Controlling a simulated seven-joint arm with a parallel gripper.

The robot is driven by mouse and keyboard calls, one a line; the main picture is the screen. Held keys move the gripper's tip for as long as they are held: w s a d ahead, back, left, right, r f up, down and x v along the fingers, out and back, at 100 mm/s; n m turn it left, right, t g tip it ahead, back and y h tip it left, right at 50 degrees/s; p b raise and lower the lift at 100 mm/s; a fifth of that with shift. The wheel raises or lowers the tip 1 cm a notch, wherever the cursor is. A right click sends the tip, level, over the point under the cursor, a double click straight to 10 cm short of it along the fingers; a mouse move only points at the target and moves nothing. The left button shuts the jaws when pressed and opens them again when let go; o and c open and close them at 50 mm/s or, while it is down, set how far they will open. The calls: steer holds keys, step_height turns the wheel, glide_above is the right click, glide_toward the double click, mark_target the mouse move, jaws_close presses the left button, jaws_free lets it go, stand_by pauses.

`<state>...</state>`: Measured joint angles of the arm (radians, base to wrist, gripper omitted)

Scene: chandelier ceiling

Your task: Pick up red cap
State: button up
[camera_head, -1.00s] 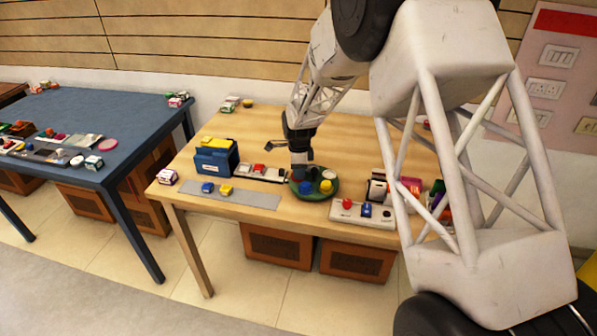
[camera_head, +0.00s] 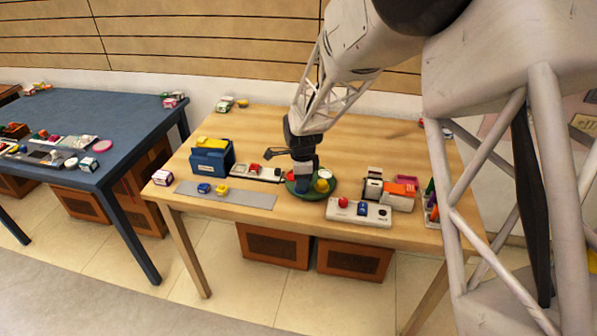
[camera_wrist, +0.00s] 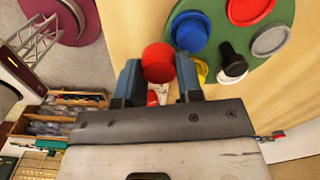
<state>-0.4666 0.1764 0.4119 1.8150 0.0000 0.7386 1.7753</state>
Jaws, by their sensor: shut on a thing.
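In the wrist view a red cap (camera_wrist: 158,62) sits between the two blue fingers of my gripper (camera_wrist: 157,84), which is shut on it. Beside it is a round green tray (camera_wrist: 214,68) with a blue cap (camera_wrist: 190,32), a flat red disc (camera_wrist: 248,9), a grey disc (camera_wrist: 270,40), a black knob (camera_wrist: 233,62) and something yellow (camera_wrist: 203,70). In the head view my gripper (camera_head: 303,184) is at the green tray (camera_head: 330,192) and hides part of it. I cannot tell there how high the cap is.
The tray stands on a wooden table (camera_head: 370,135). A blue box (camera_head: 212,160) and a grey strip (camera_head: 235,198) lie to the left. A white panel (camera_head: 358,213) with a red knob and several small items lie to the right. The table's back middle is clear.

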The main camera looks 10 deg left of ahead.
steer(key=shift+s+d+r, duration=0.1)
steer(key=shift+s+d, duration=0.35)
steer(key=shift+s, duration=0.4)
steer(key=shift+s+d+r, duration=0.1)
steer(key=shift+s+d, duration=0.3)
steer(key=shift+s, duration=0.5)
steer(key=shift+s+d+r, duration=0.1)
steer(key=shift+s+d, duration=0.35)
steer(key=shift+s, duration=0.4)
glide_toward(255, 164)
steer(key=shift+f, duration=0.15)
steer(key=shift+f, duration=2.35)
steer(key=shift+f, duration=1.1)
stand_by(0.7)
